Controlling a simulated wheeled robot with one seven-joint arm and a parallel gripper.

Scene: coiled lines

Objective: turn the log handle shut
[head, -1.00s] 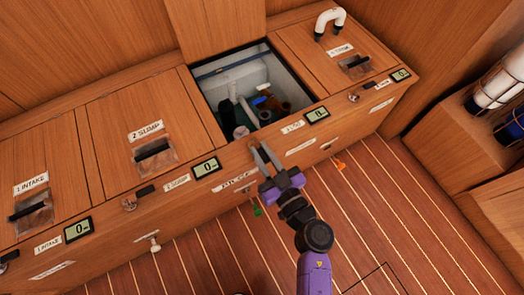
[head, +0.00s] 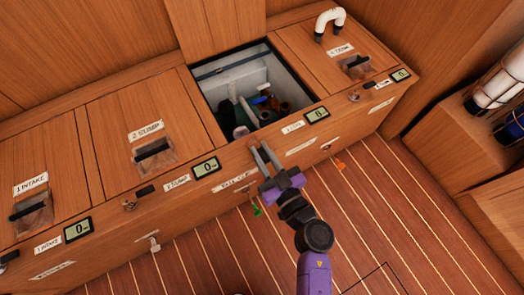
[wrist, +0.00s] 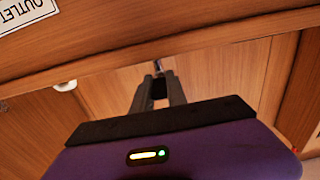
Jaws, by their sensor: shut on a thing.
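My gripper (head: 262,151) is at the front edge of the wooden locker, just below the open compartment (head: 196,84) and left of the "3 LOG" label (head: 292,127). In the wrist view its fingers (wrist: 158,103) are closed on a small black piece, apparently the log handle (wrist: 159,88), with a short metal stem (wrist: 158,67) beyond it. In the head view the fingers hide this handle, so its angle cannot be told. The display (head: 317,113) beside the label reads 8.
The open compartment holds pipes and a blue handle (head: 262,100). Similar dark handles sit by the sump (head: 145,190) and at the right (head: 368,89). Other displays, such as the sump's (head: 206,167), read 0. Bottles stand at the right.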

